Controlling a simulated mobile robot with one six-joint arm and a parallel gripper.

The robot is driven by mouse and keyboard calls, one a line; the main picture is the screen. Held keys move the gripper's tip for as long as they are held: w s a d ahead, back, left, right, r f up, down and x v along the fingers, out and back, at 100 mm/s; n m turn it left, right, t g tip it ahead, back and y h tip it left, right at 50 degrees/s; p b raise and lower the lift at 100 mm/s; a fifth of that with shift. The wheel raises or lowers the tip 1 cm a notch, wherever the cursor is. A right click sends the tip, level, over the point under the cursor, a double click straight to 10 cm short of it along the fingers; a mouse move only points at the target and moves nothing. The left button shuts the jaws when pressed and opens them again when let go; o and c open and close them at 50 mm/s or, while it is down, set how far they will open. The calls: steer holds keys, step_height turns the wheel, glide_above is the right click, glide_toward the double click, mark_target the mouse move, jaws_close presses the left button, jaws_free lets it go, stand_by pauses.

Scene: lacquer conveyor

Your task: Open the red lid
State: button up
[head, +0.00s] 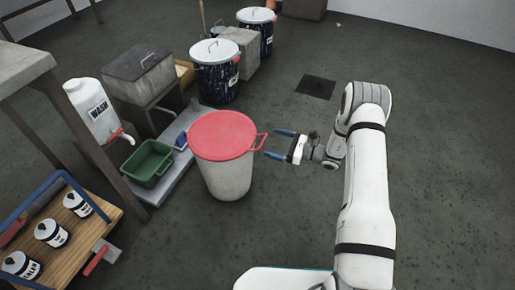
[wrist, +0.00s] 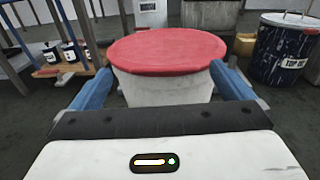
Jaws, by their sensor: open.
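The red lid (head: 222,134) lies flat and closed on a pale grey round bin (head: 228,177). A red loop handle (head: 260,143) sticks out from the lid's right side in the head view. My gripper (head: 278,143) is open, with its two blue fingers pointing left at that handle. In the head view the fingertips are very close to the handle; I cannot tell whether they touch it. In the wrist view the red lid (wrist: 167,50) and bin (wrist: 166,90) lie ahead between the open fingers (wrist: 162,88). The handle is not visible there.
A green tub (head: 149,163) and a white WASH jug (head: 90,110) stand left of the bin. Dark drums (head: 216,78) stand behind it. A wooden cart (head: 70,240) with several small cans is at front left. Floor to the right is clear around a dark grate (head: 316,87).

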steer(key=f+b+x, duration=0.1)
steer(key=b+x, duration=0.1)
steer(key=x, duration=0.5)
steer(key=shift+w+a+f+m+t+b, duration=0.2)
steer(key=shift+w+f+m+t+b, duration=0.15)
steer(key=shift+w+m, duration=0.1)
